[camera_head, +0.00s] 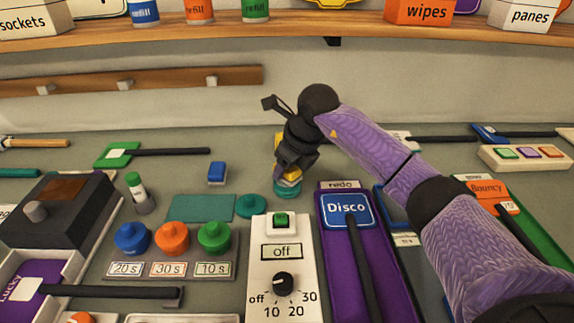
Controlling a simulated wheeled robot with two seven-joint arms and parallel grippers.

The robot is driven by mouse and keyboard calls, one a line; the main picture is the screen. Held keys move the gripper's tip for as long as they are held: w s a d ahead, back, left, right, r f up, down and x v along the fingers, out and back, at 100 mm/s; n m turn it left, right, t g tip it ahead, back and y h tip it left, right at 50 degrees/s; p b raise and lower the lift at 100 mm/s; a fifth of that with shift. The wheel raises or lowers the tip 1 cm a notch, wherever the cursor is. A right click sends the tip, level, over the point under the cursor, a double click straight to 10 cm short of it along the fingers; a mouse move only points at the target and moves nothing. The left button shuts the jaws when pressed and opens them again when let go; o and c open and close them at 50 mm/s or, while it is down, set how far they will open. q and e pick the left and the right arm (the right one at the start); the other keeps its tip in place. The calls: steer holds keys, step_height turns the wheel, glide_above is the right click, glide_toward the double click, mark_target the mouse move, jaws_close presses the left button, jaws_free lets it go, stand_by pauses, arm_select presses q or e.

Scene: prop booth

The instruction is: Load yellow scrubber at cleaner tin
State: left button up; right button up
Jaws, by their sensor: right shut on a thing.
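My right gripper (287,162) reaches in from the right and points down. It is shut on the yellow scrubber (279,145), which is mostly hidden behind the dark fingers. A low, round teal tin (287,190), which looks like the cleaner tin, stands right below the gripper. Something pale and bluish shows between the fingers and the tin. I cannot tell whether the scrubber touches the tin. My left gripper is not in view.
A teal disc (251,206) lies beside the tin, near a teal mat (201,208). A blue block (217,172) stands to the left. The timer panel (305,255) and purple Disco tray (332,235) are in front. A wooden shelf (290,28) spans the back.

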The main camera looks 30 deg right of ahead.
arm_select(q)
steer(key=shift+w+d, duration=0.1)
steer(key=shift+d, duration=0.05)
arm_select(e)
steer(key=shift+f, duration=0.15)
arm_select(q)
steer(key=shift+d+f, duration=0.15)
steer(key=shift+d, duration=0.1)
arm_select(e)
steer(key=shift+f, duration=0.15)
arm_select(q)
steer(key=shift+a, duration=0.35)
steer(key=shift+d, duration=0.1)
arm_select(e)
steer(key=shift+f, duration=0.1)
stand_by(0.4)
